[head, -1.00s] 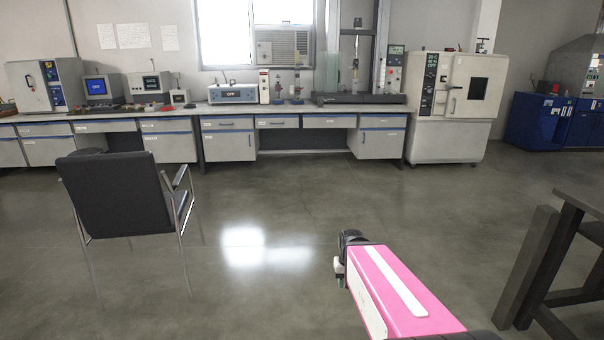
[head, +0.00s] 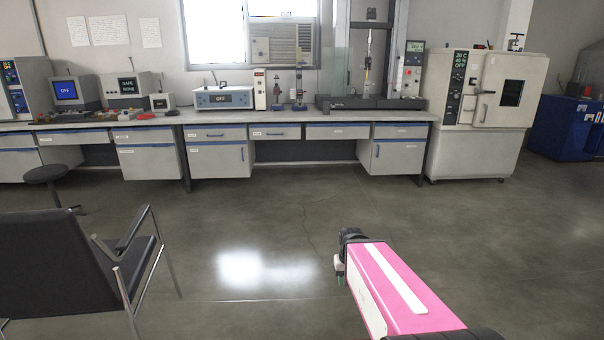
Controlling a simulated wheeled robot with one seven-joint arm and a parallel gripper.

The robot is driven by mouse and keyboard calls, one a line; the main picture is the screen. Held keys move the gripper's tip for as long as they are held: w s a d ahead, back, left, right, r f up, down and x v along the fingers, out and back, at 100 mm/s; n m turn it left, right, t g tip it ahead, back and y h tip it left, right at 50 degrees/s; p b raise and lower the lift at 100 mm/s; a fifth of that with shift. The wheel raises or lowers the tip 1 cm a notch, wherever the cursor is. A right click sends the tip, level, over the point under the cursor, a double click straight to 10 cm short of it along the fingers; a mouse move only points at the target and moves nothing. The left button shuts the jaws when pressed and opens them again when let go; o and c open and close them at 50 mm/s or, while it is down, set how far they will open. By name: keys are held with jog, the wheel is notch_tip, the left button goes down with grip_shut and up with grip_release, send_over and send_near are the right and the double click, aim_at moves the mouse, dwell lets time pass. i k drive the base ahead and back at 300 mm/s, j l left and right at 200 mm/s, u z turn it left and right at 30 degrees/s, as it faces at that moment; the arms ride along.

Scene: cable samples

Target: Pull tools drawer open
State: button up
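A long lab bench along the back wall has a row of grey drawers with blue trim under its top. Four of them are a left one (head: 216,133), a middle-left one (head: 275,132), a middle-right one (head: 338,131) and a right one (head: 400,131). More drawers (head: 141,135) are farther left. All look closed. Their small labels are too small to read, so I cannot tell which is the tools drawer. My gripper (head: 339,270) is at the end of my pink arm, low in the picture, well short of the bench and touching nothing. Its fingers are too small to judge.
A black armchair (head: 75,262) stands at the near left, with a round stool (head: 46,174) behind it. A white oven cabinet (head: 483,118) stands right of the bench. Instruments, including a blue-grey box (head: 224,98), stand on the bench. The floor ahead is clear.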

aim_at(338, 130)
jog(key=i, duration=3.55)
jog(key=i+j+z, duration=0.1)
jog(key=i+z, duration=0.2)
jog(key=i, duration=0.2)
jog(key=i+j+z, duration=0.25)
jog(key=i, duration=0.3)
